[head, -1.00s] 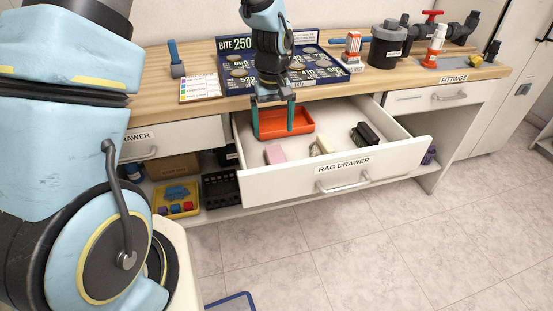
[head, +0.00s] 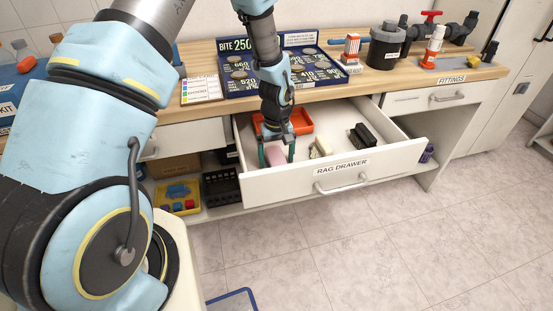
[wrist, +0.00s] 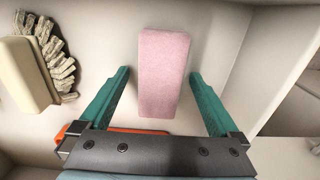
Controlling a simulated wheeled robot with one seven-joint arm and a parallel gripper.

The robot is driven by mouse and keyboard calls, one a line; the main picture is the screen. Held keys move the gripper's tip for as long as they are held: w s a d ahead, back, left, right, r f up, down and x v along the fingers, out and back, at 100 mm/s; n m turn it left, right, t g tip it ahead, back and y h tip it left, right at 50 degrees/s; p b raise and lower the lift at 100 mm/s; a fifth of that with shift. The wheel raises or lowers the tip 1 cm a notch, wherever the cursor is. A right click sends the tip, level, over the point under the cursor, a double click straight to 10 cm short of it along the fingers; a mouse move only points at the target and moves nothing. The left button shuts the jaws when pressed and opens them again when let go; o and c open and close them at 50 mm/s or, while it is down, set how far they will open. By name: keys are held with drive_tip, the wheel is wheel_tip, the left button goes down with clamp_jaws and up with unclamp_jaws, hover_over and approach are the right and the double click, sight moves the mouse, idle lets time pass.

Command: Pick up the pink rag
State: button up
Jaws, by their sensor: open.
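The pink rag (head: 276,155) is a block-shaped pink piece lying in the open rag drawer (head: 345,172), near its left front corner. In the wrist view the rag (wrist: 163,72) lies lengthwise between and beyond my two teal fingers. My gripper (head: 277,152) is open, lowered into the drawer over the rag, with one finger on each side of it. In the wrist view my gripper (wrist: 157,82) shows a gap on both sides of the rag. I cannot tell how high the fingertips are above the drawer floor.
An orange tray (head: 301,122) sits behind my gripper in the drawer. A cream brush (head: 320,147) with bristles and a black brush (head: 363,135) lie to the right. The drawer walls are close to the rag. The counter (head: 206,111) rises behind.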

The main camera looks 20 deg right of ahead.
sight(276, 157)
drive_tip(key=shift+f, duration=0.1)
clamp_jaws()
idle(0.8)
wheel_tip(276, 157, up, 10)
drive_tip(key=shift+b, duration=1.05)
